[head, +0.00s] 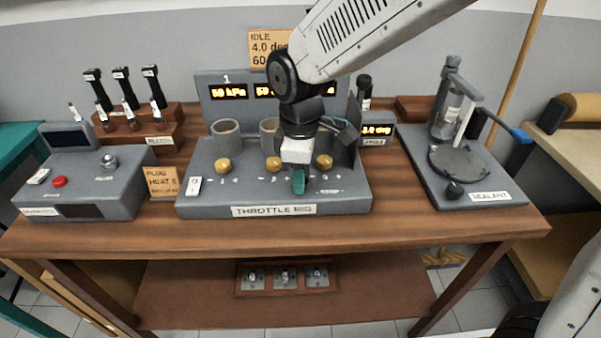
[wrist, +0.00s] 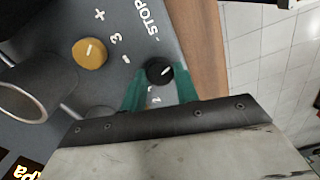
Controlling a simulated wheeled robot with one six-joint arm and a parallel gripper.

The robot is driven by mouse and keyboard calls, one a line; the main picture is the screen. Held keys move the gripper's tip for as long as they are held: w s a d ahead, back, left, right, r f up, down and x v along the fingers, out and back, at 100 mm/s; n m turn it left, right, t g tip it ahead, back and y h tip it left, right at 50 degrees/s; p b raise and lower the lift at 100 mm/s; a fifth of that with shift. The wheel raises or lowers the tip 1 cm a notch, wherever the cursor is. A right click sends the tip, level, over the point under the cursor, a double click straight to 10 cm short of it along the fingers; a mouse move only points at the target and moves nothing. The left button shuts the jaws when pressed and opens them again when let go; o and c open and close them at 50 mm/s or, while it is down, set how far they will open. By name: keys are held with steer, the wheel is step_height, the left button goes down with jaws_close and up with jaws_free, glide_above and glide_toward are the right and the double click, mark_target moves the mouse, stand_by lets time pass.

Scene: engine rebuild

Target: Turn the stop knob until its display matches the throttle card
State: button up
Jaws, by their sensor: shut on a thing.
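The black stop knob (wrist: 160,70) sits on the grey throttle rig (head: 215,200) beside the "STOP" lettering, with a pale pointer line on top. My gripper (wrist: 160,84) has its teal fingers on either side of the knob and is shut on it. In the head view my gripper (head: 299,182) hides the knob. The small stop display (head: 377,130) at the rig's right shows orange digits, seemingly "2.0 deg", though the first digit is unclear. The throttle card (head: 268,48) on the wall reads "IDLE", "4.0 deg" and "60"; my arm partly covers it.
Yellow knobs (head: 222,165) and grey cylinders (head: 226,133) stand on the rig close to my gripper. The bench's front strip (head: 280,233) is clear.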

steer(key=m, duration=0.4)
steer(key=shift+m, duration=2.1)
steer(key=o, duration=1)
steer(key=shift+c, duration=0.2)
step_height(320, 180, up, 8)
steer(key=shift+f, duration=0.1)
steer(key=shift+d, duration=0.1)
